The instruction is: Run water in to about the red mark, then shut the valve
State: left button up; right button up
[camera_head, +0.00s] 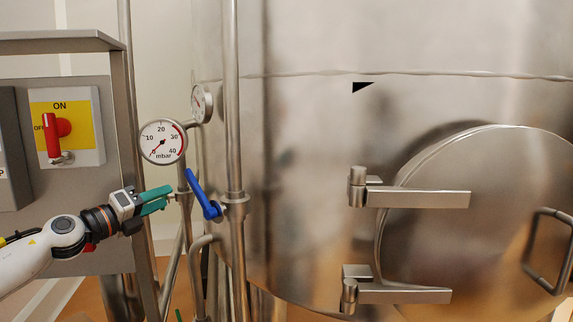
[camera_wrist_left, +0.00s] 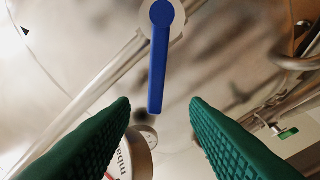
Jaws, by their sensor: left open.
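The blue valve lever (camera_head: 199,190) sits on the vertical steel pipe (camera_head: 233,120) and slants up and left from its pivot. A round gauge (camera_head: 163,142) marked in mbar, with a red arc on its right side, stands above and left of it. Its thin needle seems to point low, near 0. My left gripper (camera_head: 168,198) is open, with its green fingers a little left of the lever. In the left wrist view, the lever (camera_wrist_left: 158,60) points down between the open fingers, its free end near their tips; contact cannot be told. My right gripper is out of view.
A large steel vessel (camera_head: 310,150) with a round hatch (camera_head: 480,230) fills the right. A second gauge (camera_head: 201,103) sits behind the pipe. A panel with a red ON/OFF switch (camera_head: 56,130) stands at left. Pipes crowd the space below the lever.

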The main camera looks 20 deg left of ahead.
aim_at(197, 181)
pick_arm(q)
jog(key=w+d+m+t+y, duration=0.1)
jog(key=w+m, duration=0.2)
jog(key=m, duration=0.8)
jog(key=w+d+r+m+t+y, duration=0.1)
jog(key=w+m, duration=0.2)
jog(key=m, duration=0.9)
jog(key=w+d+m+y+p, duration=0.1)
jog(key=w+m, duration=0.3)
jog(key=m, duration=0.7)
jog(key=shift+w+r+t+y, duration=0.1)
jog(key=shift+r+t+y, duration=0.2)
jog(key=shift+r+t, duration=0.1)
jog(key=shift+w+d, duration=0.1)
jog(key=shift+w, duration=0.55)
